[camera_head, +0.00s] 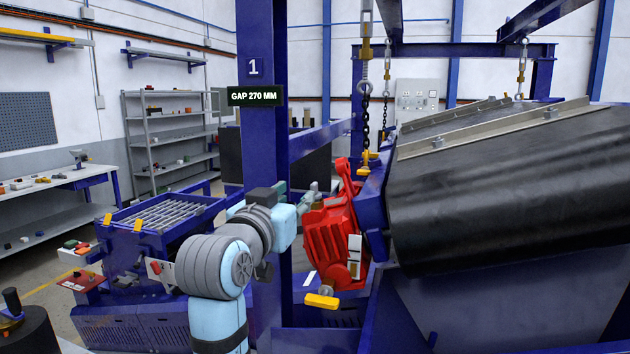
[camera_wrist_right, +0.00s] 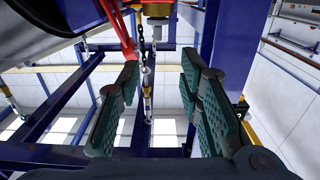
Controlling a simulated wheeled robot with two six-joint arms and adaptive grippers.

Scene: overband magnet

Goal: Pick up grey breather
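A small grey piece that looks like the breather (camera_head: 314,188) stands upright on a brass-coloured fitting at the top of the red drive unit (camera_head: 330,235). In the right wrist view it seems to be the grey stem (camera_wrist_right: 157,32) below the brass fitting (camera_wrist_right: 157,11), at the top edge. My right gripper (camera_head: 298,196) is just left of it in the head view, partly overlapped by its own wrist. In the wrist view its two teal-padded fingers (camera_wrist_right: 160,95) are wide apart with nothing between their pads; the grey stem is beyond the fingertips. My left gripper is not in view.
The large black belt (camera_head: 510,190) fills the right side. A blue post (camera_head: 263,130) stands behind my right arm. Hanging chains (camera_head: 366,105) are close behind the red unit. A yellow handle (camera_head: 322,301) sticks out below. A blue bin with a grate (camera_head: 165,213) stands left.

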